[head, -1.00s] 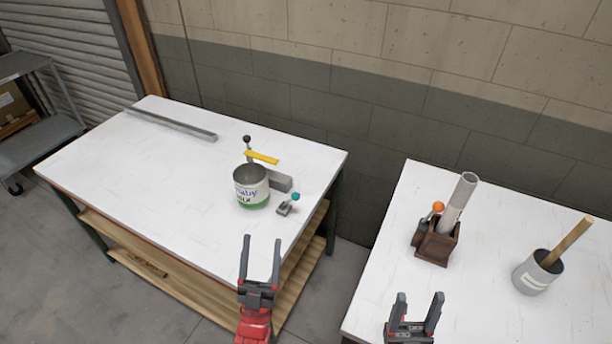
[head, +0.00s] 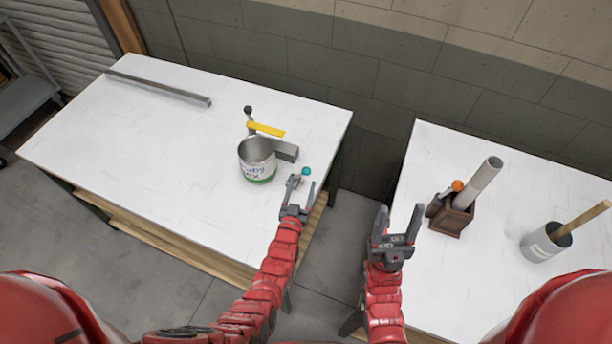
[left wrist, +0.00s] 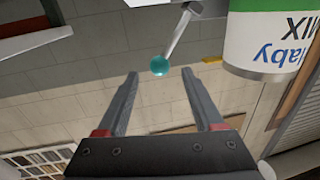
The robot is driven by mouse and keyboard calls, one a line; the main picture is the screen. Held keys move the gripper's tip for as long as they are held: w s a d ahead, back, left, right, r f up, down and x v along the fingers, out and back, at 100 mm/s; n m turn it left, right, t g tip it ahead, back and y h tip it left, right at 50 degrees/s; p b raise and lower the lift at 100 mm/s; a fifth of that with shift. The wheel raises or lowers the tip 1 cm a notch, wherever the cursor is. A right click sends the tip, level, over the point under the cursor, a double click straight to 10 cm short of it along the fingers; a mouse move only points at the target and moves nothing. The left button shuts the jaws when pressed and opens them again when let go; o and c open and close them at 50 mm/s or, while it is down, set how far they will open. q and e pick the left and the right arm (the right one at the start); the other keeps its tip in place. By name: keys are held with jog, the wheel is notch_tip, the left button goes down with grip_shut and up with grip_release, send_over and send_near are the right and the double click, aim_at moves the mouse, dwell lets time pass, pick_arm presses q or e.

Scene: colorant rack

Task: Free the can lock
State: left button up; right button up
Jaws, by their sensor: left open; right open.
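A white-and-green labelled can (head: 257,170) stands on the left table, and it also shows at the upper right in the left wrist view (left wrist: 268,40). Beside it, a small grey lever ends in a teal ball knob (head: 306,171). In the left wrist view the knob (left wrist: 160,66) appears between my left fingertips, with its grey lever (left wrist: 178,35) running up and away. My left gripper (head: 302,183) is open at the lever; I cannot tell whether it touches. A yellow bar (head: 266,129) and a black-knobbed post stand behind the can. My right gripper (head: 400,211) is open and empty.
A grey block (head: 285,150) sits behind the can, and a long grey bar (head: 158,86) lies at the table's far left. The right table holds a brown box (head: 452,216) with a tube and an orange-knobbed lever, and a grey pot (head: 543,243) with a stick.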

aim_at(306, 171)
pick_arm(q)
jog(key=b+x, duration=0.2)
jog(key=x, duration=0.4)
jog(key=shift+w+f, duration=0.1)
jog(key=shift+d, duration=0.1)
grip_shut()
dwell(1.1)
